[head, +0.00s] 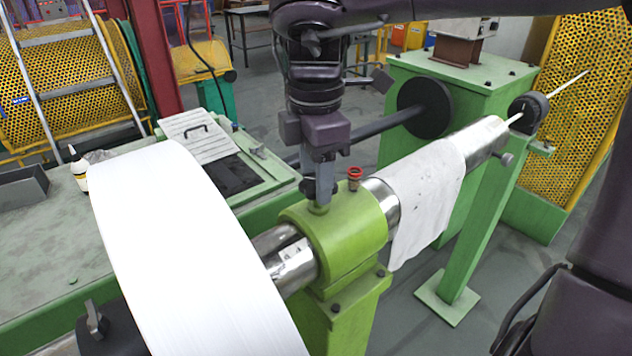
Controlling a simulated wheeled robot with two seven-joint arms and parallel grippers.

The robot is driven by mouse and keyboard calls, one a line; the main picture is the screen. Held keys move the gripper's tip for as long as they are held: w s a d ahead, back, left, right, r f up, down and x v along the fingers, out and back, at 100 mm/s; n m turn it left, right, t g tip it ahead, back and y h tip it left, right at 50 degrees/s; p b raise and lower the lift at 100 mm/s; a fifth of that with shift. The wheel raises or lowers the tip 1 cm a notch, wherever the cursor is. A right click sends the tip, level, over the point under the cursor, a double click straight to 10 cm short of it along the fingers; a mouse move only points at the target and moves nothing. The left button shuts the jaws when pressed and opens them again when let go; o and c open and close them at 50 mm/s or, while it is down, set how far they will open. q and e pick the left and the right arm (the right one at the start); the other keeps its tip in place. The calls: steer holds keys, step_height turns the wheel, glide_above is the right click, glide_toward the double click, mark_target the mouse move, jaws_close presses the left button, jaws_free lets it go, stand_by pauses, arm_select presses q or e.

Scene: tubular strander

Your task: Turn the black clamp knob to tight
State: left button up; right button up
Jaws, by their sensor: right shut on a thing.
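The black clamp knob (308,187) sits on top of the light-green bearing block (345,235) in the head view. My right gripper (320,192) comes straight down from above and is shut on the knob. Its fingers hide most of the knob, so its turn angle cannot be read. My left gripper is not in view.
A small red ring-topped fitting (355,178) stands close right of my fingers. A steel tube (285,258) runs through the block, with a white cloth (425,195) draped over it. A large white reel (190,260) fills the left front. A green machine housing (455,85) stands behind.

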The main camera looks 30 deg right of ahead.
steer(key=m+b, duration=0.1)
steer(key=m, duration=0.3)
steer(key=shift+w, duration=0.1)
steer(key=shift+m+b, duration=0.6)
steer(key=shift+m, duration=0.7)
steer(key=shift+r, duration=0.1)
steer(key=o, duration=1)
step_height(320, 180, up, 8)
steer(key=p, duration=0.6)
steer(key=shift+p, duration=0.4)
steer(key=shift+f, duration=0.2)
